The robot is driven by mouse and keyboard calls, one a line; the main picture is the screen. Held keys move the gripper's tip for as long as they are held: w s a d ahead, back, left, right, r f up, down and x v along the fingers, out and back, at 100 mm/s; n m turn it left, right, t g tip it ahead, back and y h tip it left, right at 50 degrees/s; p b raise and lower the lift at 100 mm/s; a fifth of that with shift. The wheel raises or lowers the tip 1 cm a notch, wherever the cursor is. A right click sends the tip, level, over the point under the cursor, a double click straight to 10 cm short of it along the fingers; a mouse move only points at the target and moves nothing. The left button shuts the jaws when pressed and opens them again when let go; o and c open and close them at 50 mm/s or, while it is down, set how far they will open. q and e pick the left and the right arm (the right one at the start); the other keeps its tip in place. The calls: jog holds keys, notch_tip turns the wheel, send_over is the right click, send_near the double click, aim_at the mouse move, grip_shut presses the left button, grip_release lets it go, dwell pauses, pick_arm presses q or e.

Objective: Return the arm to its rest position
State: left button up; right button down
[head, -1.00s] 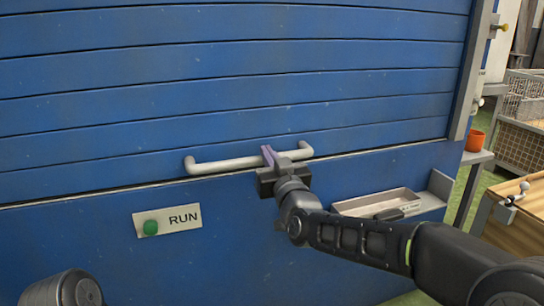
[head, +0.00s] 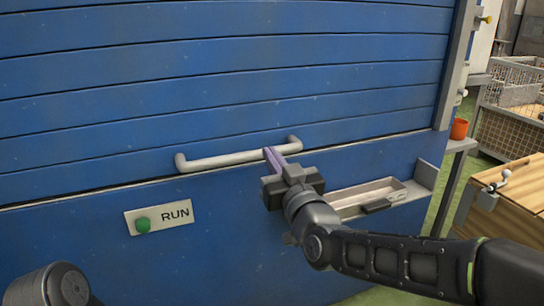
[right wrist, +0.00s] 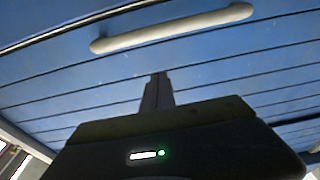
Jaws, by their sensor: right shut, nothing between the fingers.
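My right gripper (head: 275,158) is in front of the blue slatted shutter (head: 220,85), just in front of the right part of the grey bar handle (head: 230,158) in the head view. Its purple-tinted fingers are shut with nothing between them. In the right wrist view the closed fingers (right wrist: 157,90) point toward the shutter slats, and the handle (right wrist: 172,28) spans the top, apart from the fingers. Part of my left arm shows at the bottom left of the head view, but its gripper is out of view.
A RUN plate with a green button (head: 142,224) is on the blue panel below the handle. A shallow tray (head: 365,197) sits behind my right arm. An orange pot (head: 459,128), a wire cage (head: 512,110) and a wooden box (head: 505,205) stand at the right.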

jog(key=s+f+m+g, duration=0.1)
jog(key=s+f+g, duration=0.2)
jog(key=f, duration=0.9)
jog(key=s+f+m+g+h, duration=0.1)
jog(key=s+f+g, duration=0.15)
jog(key=f, duration=0.95)
jog(key=s+f+g, duration=0.2)
jog(key=f+g, duration=0.2)
jog(key=f, duration=0.8)
jog(key=s+d+f+m+g+h, duration=0.15)
jog(key=s+f+g, duration=0.25)
jog(key=s+f, duration=0.8)
jog(key=s+d+f+m+g, duration=0.2)
jog(key=s+f+g, duration=0.2)
jog(key=s+f, duration=0.8)
notch_tip(320, 180, up, 28)
jog(key=s+p, duration=0.2)
jog(key=p, duration=2.5)
jog(key=shift+s+a+f+p, duration=0.15)
jog(key=shift+s+a+p, duration=0.05)
jog(key=shift+a+p, duration=0.1)
jog(key=shift+g+y, duration=0.25)
